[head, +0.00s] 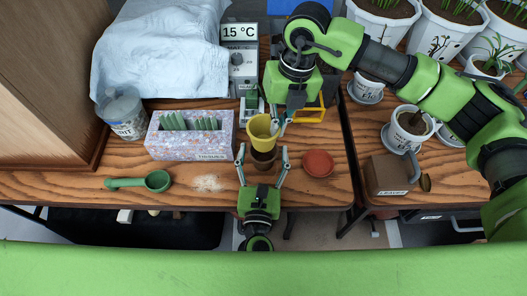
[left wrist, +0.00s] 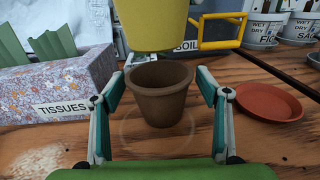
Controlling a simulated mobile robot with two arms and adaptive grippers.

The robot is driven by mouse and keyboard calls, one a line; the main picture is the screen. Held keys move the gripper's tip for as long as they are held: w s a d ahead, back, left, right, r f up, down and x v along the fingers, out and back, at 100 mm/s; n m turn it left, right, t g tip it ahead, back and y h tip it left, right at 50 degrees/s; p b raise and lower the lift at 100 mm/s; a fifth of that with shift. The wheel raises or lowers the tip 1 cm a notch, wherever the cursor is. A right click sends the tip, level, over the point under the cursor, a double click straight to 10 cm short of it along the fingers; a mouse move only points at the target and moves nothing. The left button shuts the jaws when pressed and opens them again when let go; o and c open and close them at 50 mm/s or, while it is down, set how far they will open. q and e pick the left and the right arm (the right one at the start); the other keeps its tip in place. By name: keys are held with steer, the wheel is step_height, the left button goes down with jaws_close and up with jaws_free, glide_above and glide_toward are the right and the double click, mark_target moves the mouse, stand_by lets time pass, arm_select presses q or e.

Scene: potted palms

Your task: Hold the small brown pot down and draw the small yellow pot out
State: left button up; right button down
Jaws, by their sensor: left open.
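The small brown pot (head: 263,160) stands upright on the wooden table and looks empty; it also shows in the left wrist view (left wrist: 160,103). My left gripper (head: 262,163) is open, with one finger on each side of the brown pot and small gaps to its wall. The small yellow pot (head: 261,131) hangs in the air above the brown pot, clear of its rim. Its lower part shows in the left wrist view (left wrist: 152,25). My right gripper (head: 277,126) comes from above and is shut on the yellow pot; one finger is partly hidden.
A tissue box (head: 190,144) stands to the left, with a green scoop (head: 140,183) in front of it. A terracotta saucer (head: 318,163) lies to the right. A yellow-framed item (head: 312,110) stands behind. A brown box (head: 390,178) sits beyond a gap between tables.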

arm_select(q)
steer(key=s, duration=0.8)
steer(key=s+a, duration=0.1)
steer(key=s, duration=0.2)
steer(key=shift+s, duration=0.4)
